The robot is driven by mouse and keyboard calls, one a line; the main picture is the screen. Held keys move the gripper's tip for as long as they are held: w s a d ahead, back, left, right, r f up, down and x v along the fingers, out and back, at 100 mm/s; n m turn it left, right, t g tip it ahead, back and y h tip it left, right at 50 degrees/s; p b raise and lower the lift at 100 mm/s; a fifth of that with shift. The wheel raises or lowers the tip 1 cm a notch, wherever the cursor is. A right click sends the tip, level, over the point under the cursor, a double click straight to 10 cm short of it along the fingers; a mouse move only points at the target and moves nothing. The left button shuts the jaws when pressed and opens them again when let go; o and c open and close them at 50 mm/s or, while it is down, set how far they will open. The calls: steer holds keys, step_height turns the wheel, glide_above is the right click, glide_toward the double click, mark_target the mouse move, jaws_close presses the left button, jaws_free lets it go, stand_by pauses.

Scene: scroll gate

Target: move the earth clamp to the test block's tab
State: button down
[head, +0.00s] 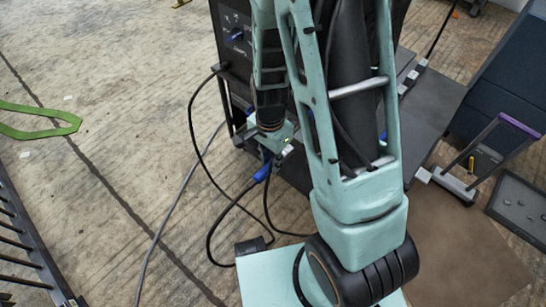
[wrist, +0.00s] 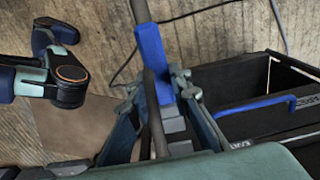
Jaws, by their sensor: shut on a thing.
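My gripper (head: 277,146) is low beside the black machine in the head view, pointing down, partly behind my arm. It is shut on the earth clamp (head: 262,172), whose blue handle and black cable stick out below it. In the wrist view the clamp's blue handle (wrist: 152,62) lies between the fingers of my gripper (wrist: 158,98), with grey metal parts below it. A low grey frame with a purple top bar (head: 518,127) and a yellow-and-black piece (head: 471,164) stands at the right. I cannot tell for certain which part is the test block's tab.
The black machine (head: 235,45) stands close behind my gripper; its blue handle (wrist: 252,105) shows in the wrist view. Cables loop over the floor. A grey plate (head: 432,105), a brown mat (head: 475,255) and a dark tray (head: 520,207) lie right. A green loop (head: 42,128) lies left.

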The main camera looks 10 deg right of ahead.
steer(key=shift+s+a, duration=0.7)
steer(key=shift+a, duration=0.25)
steer(key=shift+w, duration=0.1)
